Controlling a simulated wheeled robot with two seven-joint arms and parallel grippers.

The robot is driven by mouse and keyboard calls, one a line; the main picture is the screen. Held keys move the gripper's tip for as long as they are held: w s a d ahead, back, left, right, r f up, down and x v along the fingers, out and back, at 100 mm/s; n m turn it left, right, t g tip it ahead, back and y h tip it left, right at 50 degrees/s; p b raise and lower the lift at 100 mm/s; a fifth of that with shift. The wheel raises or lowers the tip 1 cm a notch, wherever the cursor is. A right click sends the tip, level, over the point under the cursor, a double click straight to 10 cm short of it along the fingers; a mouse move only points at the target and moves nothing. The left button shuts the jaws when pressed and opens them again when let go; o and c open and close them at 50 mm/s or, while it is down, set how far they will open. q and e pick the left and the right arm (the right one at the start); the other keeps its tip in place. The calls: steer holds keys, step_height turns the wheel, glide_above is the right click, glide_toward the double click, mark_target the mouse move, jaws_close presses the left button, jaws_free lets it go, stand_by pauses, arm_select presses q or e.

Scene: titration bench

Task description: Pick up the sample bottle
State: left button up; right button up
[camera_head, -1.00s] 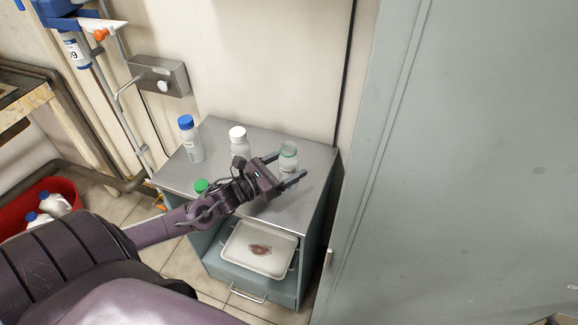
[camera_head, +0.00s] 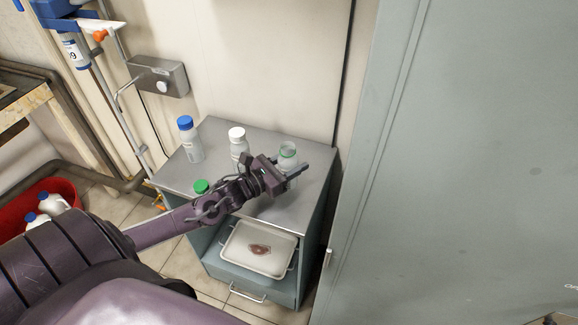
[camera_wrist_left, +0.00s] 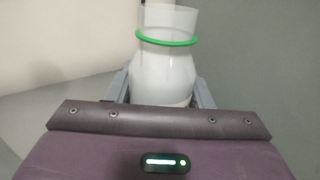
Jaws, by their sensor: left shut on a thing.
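The sample bottle is probably the open-topped clear and white bottle (camera_head: 287,154) with a green ring at its neck, standing upright at the right of the metal cabinet top (camera_head: 265,212). My left gripper (camera_head: 290,176) is shut on this bottle, its fingers around the body. The left wrist view shows the same bottle (camera_wrist_left: 163,70) between the two fingers (camera_wrist_left: 160,90). Its base is hidden by the gripper. I cannot tell any gap between it and the cabinet top. My right gripper is in neither view.
A blue-capped bottle (camera_head: 190,142), a white-capped bottle (camera_head: 238,142) and a green-capped bottle (camera_head: 201,186) stand on the same top, the latter two close to my arm. A tray (camera_head: 232,256) lies on the shelf below. A tall grey cabinet (camera_head: 450,150) stands to the right.

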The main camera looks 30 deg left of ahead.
arm_select(q)
steer(key=shift+r, duration=0.1)
step_height(320, 180, up, 20)
stand_by(0.4)
